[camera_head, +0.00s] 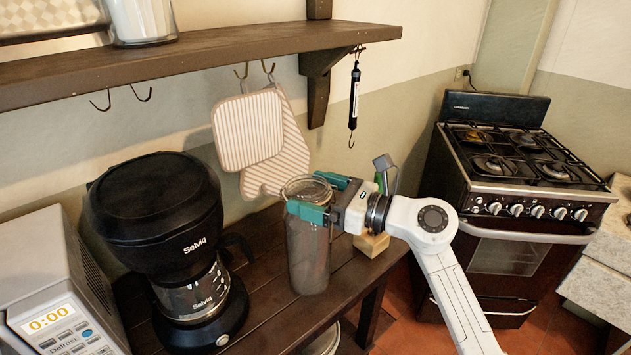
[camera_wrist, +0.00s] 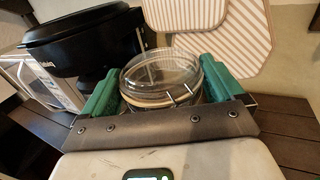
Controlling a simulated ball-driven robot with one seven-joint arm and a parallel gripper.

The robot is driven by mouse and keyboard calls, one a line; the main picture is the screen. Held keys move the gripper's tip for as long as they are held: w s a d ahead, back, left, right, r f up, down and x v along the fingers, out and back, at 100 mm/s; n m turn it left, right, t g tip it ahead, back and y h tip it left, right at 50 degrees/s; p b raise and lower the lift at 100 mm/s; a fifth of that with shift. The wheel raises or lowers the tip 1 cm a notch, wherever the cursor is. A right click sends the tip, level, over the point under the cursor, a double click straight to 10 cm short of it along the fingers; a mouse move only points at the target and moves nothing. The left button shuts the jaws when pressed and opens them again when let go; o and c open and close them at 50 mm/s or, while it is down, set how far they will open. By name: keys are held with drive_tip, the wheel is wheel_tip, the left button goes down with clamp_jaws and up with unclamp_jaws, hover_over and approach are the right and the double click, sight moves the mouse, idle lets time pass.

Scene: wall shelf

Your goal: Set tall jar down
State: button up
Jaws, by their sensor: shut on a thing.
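The tall jar (camera_head: 308,257) is a glass cylinder with brownish contents and a clear clamp lid. It looks upright, over the dark wooden table (camera_head: 262,262) to the right of the coffee maker. I cannot tell whether its base touches the table. My gripper (camera_head: 318,200) is shut on the jar near its top, with a green finger on each side. In the wrist view the jar's lid (camera_wrist: 162,76) shows between the green fingers, and my gripper (camera_wrist: 168,92) hides the jar's lower body.
A black coffee maker (camera_head: 158,220) stands left of the jar, with a microwave (camera_head: 60,285) further left. A wooden block (camera_head: 372,243) is behind my gripper. Striped potholders (camera_head: 247,131) hang from the shelf (camera_head: 200,52) above. A stove (camera_head: 510,170) stands at the right.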

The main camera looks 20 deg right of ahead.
idle(0.3)
drive_tip(key=o, duration=1.7)
drive_tip(key=shift+f, duration=0.1)
